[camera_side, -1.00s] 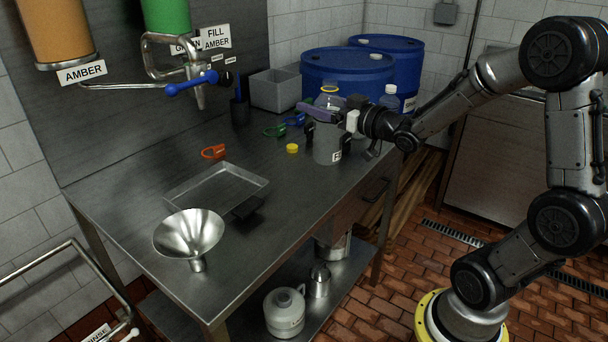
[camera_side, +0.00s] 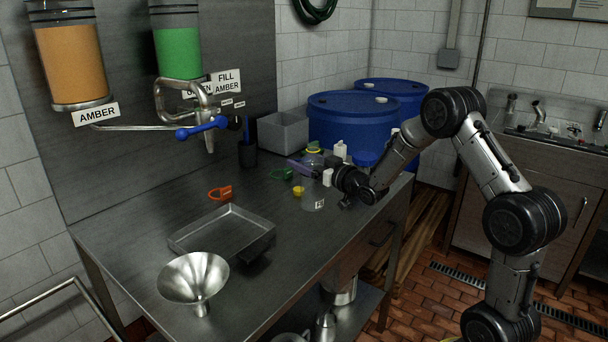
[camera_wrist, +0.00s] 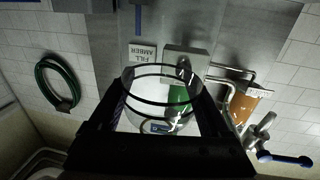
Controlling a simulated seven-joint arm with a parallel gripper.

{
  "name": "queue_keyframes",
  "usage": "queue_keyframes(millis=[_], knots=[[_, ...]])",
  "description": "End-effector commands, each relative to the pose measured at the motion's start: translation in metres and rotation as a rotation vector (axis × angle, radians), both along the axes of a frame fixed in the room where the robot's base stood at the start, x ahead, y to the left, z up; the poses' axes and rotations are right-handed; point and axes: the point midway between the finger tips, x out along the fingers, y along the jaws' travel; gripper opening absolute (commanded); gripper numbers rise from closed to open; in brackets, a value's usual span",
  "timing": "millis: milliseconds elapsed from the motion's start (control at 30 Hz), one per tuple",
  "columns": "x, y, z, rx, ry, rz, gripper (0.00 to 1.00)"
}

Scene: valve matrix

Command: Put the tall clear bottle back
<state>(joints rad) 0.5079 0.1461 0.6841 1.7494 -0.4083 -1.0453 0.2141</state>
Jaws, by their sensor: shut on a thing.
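The tall clear bottle (camera_side: 313,196) is a see-through cylinder with a small white label low on its side. It is at the far right part of the steel bench in the side view. My gripper (camera_side: 322,180) is shut around it. In the wrist view the clear bottle (camera_wrist: 163,100), with dark rings, shows between the two dark fingers (camera_wrist: 163,112). I cannot tell whether its base touches the bench. A yellow ring (camera_side: 313,150) shows just above or behind it.
A yellow cap (camera_side: 298,191), a green clip (camera_side: 282,174) and an orange clip (camera_side: 221,193) lie near. A steel tray (camera_side: 222,232) and a funnel (camera_side: 193,281) are toward the front. A white bottle (camera_side: 340,150), grey bin (camera_side: 283,133) and blue drums (camera_side: 350,122) stand behind.

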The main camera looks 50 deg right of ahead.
Motion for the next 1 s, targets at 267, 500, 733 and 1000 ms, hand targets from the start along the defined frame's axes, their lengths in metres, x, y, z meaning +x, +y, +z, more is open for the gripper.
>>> queue_keyframes(millis=[267, 500, 733, 1000], knots=[[0.010, -0.004, -0.018, 0.002, 0.002, 0.000, 0.00], [0.009, -0.003, -0.042, 0.000, -0.002, 0.000, 0.00], [0.009, -0.003, -0.042, 0.000, -0.002, 0.000, 0.00], [0.009, -0.003, -0.044, 0.000, -0.001, 0.000, 1.00]])
